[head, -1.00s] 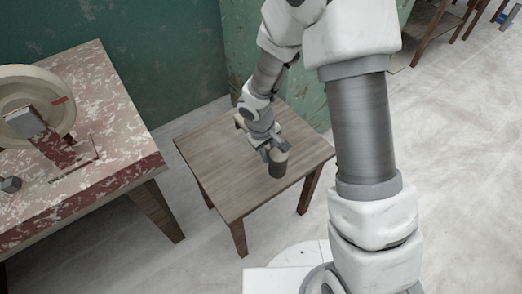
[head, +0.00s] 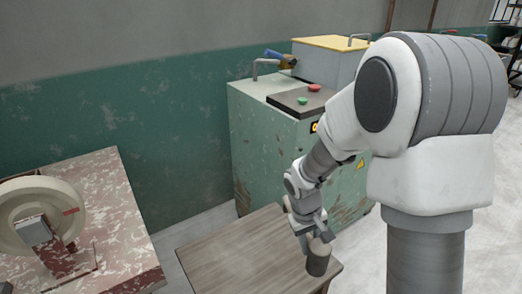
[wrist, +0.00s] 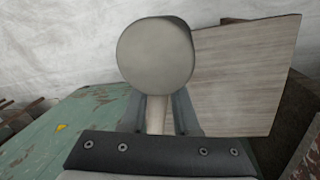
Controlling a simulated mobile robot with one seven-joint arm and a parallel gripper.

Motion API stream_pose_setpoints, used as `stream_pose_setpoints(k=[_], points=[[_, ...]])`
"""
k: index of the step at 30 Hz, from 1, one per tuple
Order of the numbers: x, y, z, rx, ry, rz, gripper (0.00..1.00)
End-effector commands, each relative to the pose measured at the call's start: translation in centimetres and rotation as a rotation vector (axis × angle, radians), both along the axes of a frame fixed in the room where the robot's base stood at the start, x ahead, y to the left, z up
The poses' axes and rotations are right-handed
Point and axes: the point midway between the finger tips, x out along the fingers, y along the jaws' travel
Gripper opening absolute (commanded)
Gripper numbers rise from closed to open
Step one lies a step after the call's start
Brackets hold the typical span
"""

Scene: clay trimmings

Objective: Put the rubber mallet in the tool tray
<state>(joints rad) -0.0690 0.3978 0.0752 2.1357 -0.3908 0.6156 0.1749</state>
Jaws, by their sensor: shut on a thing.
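The rubber mallet shows in the head view (head: 319,259) as a dark grey head with a paler end, over the right part of the small wooden table. In the wrist view the mallet's round, pale grey face (wrist: 155,57) is close to the camera, with its light wooden handle between the fingers. My gripper (head: 307,238) is shut on the handle, also in the wrist view (wrist: 165,116). The mallet appears held above the tabletop. I cannot make out a tool tray in either view.
The wooden table (head: 225,250) has bare top. A green cabinet (head: 265,150) with red and green buttons and a grey, yellow-topped box (head: 330,60) stands behind it. At left is a paint-worn red table (head: 110,200) with a round wheel device (head: 40,205).

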Motion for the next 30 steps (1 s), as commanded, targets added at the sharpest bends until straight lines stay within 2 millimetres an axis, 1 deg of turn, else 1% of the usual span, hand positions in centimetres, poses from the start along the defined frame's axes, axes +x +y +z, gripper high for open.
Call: stream_pose_setpoints(k=[1, 3, 7, 8, 30], points=[[1.3, -0.4, 1.8, 0.001, -0.011, -0.063, 0.0], [2.4, -0.8, 3.8, 0.001, -0.009, -0.148, 0.0], [3.9, -1.0, 7.8, 0.002, -0.009, -0.285, 0.0], [3.7, -1.0, 8.6, 0.001, -0.002, -0.294, 0.0], [1.9, -1.1, 14.8, -0.006, 0.001, -0.285, 0.0]])
